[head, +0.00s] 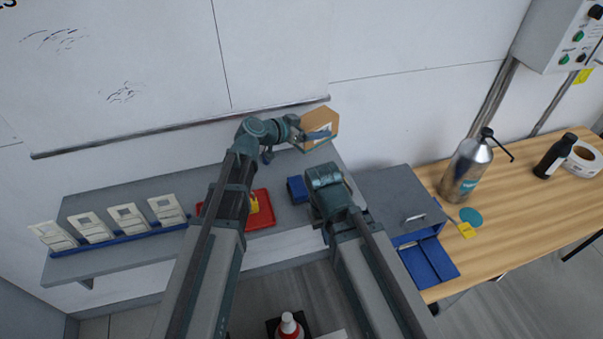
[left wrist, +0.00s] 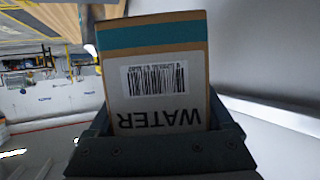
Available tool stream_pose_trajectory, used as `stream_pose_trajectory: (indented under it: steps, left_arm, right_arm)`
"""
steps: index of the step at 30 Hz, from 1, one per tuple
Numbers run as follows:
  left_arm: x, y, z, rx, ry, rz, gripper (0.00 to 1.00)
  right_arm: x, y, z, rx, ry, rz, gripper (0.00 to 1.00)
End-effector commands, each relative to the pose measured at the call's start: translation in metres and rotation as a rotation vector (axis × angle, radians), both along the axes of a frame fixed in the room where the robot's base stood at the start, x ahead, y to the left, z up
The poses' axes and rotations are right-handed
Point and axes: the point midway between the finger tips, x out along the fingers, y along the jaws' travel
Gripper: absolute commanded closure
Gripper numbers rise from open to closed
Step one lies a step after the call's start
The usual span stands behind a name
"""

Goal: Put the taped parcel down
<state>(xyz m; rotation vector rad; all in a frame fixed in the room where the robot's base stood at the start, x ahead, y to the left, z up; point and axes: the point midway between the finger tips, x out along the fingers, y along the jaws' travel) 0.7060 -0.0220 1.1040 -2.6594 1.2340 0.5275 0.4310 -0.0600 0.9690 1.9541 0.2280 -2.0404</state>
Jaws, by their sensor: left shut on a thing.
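The taped parcel (head: 324,120) is a brown cardboard box with a teal tape band. In the left wrist view the parcel (left wrist: 166,62) shows a white label with a barcode and the word WATER upside down. My left gripper (head: 306,134) is shut on it and holds it near the wall, at the far edge of the grey shelf in the head view. My left gripper's dark jaws (left wrist: 160,145) lie around the parcel's near end. My right arm's end (head: 328,187) is lower, over the shelf's right end; its fingers are hidden.
The grey shelf (head: 130,200) carries several white cards, a red tray (head: 262,216) with something yellow, and a blue object (head: 297,190). A grey cabinet (head: 385,195) with an open blue drawer (head: 430,262) stands right, beside a wooden table (head: 520,200) with bottles.

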Motion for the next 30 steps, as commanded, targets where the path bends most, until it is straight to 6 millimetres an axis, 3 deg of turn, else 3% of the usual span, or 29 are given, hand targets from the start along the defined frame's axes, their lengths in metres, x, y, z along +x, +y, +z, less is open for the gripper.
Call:
stream_pose_trajectory:
  steps: [5,15,23,30]
  left_arm:
    - [0.0,0.001,-0.012,0.0,0.0,0.002,0.97]
    - [0.0,0.001,-0.061,0.0,0.0,0.004,0.97]
    - [0.0,0.001,-0.064,0.0,0.0,0.005,0.97]
    - [0.0,0.001,-0.088,0.0,0.0,0.005,0.97]
  right_arm:
    - [0.0,0.0,-0.012,0.0,0.0,0.0,1.0]
    - [0.0,0.0,-0.061,0.0,0.0,0.0,1.0]
    - [0.0,0.0,-0.064,0.0,0.0,0.0,1.0]
    - [0.0,0.0,-0.088,0.0,0.0,0.0,1.0]
